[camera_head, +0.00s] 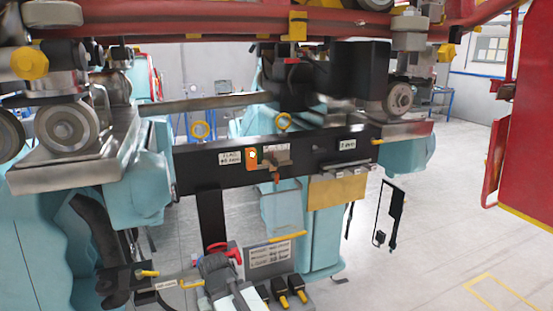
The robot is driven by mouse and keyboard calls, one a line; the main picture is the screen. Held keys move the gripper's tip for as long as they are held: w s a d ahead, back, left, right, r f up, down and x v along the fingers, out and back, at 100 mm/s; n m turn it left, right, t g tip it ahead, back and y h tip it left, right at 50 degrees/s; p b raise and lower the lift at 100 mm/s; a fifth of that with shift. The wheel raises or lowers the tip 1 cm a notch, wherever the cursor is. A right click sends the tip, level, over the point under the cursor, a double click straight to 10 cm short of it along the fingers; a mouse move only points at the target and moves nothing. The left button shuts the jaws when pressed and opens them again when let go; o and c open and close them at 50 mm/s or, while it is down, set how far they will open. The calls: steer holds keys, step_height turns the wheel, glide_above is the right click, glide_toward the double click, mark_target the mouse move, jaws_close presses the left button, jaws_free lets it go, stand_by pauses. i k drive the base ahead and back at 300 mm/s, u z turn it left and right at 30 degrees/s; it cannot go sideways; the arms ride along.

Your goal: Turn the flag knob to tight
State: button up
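The flag knob seems to be the small orange piece with a pale round centre (252,157), on the black crossbar under the train. It sits just right of a white label reading FLAG 40 mm (230,158). At this size I cannot tell the knob's turn position or whether it is tight. I cannot make out my gripper in this view. A grey shape with pale strips (219,272) stands at the bottom centre; I cannot tell what it is.
The black crossbar (330,147) spans between teal supports, with wheels (68,130) and red rails (220,24) above. A small orange-brown lever (276,174) hangs right of the knob. A labelled panel (270,256) stands below. Open grey floor (420,240) lies to the right.

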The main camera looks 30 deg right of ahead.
mark_target(275, 175)
steer(key=u, duration=2.3)
steer(key=k, duration=0.75)
steer(key=z, duration=0.55)
